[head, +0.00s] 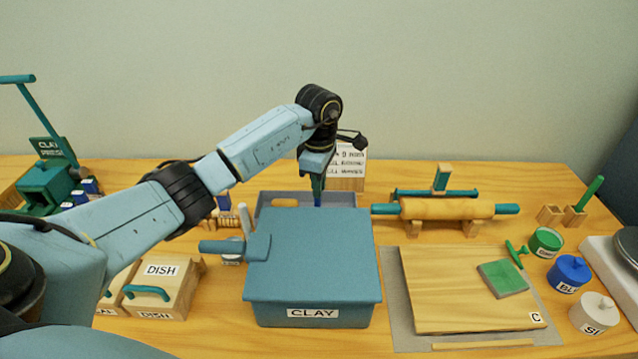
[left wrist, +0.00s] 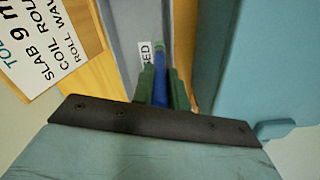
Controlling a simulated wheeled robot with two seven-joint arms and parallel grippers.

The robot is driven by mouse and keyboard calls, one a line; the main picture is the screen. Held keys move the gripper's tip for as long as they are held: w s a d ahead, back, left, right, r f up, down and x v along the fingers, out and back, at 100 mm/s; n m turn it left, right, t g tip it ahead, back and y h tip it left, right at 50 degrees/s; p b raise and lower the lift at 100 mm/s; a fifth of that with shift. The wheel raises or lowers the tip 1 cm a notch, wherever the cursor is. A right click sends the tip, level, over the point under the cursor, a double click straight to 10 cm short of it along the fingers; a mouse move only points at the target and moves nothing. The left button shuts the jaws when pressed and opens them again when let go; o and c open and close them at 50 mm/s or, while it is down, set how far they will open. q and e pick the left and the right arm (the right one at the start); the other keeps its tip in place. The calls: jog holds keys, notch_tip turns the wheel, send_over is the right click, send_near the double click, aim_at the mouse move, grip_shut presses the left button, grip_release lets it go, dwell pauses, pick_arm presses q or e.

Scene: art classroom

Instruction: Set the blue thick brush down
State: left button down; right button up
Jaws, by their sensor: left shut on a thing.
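My left gripper (head: 317,185) reaches over the grey tray (head: 266,198) behind the blue clay bin, pointing down. In the left wrist view its dark green fingers (left wrist: 160,90) are shut on the blue brush (left wrist: 159,93), whose blue part shows between them. The brush's lower end is hard to make out, and I cannot tell whether it touches the tray floor. The grey tray (left wrist: 122,28) also shows in the left wrist view, with a white label ending in "SED". The bin hides the tray's front. My right gripper is not in view.
The blue clay bin (head: 312,250) stands directly in front of the tray. A sign (head: 348,162) stands behind it. A rolling pin (head: 447,209) on its stand is to the right, above a wooden board (head: 455,290). Dish boxes (head: 165,285) stand at left.

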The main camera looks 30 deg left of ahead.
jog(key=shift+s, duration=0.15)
pick_arm(q)
jog(key=shift+f, duration=0.1)
jog(key=c, duration=1.5)
grip_release()
jog(key=shift+o, duration=0.6)
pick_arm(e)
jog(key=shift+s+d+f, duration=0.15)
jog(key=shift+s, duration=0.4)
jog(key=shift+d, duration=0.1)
pick_arm(q)
jog(key=shift+r, duration=0.3)
notch_tip(320, 180, up, 12)
jog(key=shift+f+p, duration=0.15)
jog(key=shift+p, duration=0.3)
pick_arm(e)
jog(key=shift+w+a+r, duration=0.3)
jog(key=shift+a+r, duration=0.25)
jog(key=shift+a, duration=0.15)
